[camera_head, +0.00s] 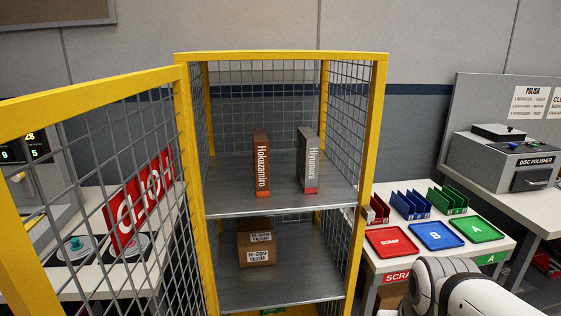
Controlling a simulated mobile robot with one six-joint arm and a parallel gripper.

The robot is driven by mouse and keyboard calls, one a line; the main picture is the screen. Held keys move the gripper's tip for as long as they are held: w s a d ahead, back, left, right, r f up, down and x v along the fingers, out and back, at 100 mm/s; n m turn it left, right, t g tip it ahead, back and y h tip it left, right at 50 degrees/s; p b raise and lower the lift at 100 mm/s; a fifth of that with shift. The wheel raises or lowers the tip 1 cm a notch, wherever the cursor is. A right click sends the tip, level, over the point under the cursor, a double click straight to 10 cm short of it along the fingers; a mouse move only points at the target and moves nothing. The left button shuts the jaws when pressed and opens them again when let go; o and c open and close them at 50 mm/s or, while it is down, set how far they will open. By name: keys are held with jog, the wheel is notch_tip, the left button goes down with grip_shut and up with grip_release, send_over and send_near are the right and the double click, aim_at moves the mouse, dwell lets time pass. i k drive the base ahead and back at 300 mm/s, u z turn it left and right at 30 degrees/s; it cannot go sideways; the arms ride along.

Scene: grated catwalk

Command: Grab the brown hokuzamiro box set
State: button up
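The brown Hokuzamiro box set (262,163) stands upright on the upper shelf (225,200) of a yellow-framed mesh cabinet. Its spine faces me, with white lettering and an orange-red band at the bottom. A grey Hiyumora box set (308,160) stands upright to its right, apart from it. The cabinet's mesh door (110,180) is swung open to the left, and the front is open. My white arm shows at the bottom right, below and to the right of the shelf. My gripper is not in view.
To the right, a table holds red (391,242), blue (432,236) and green (473,229) trays with racks behind. A disc polisher (505,160) stands farther right. The upper shelf is clear around both box sets.

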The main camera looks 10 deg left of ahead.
aim_at(261, 141)
jog(key=i, duration=0.9)
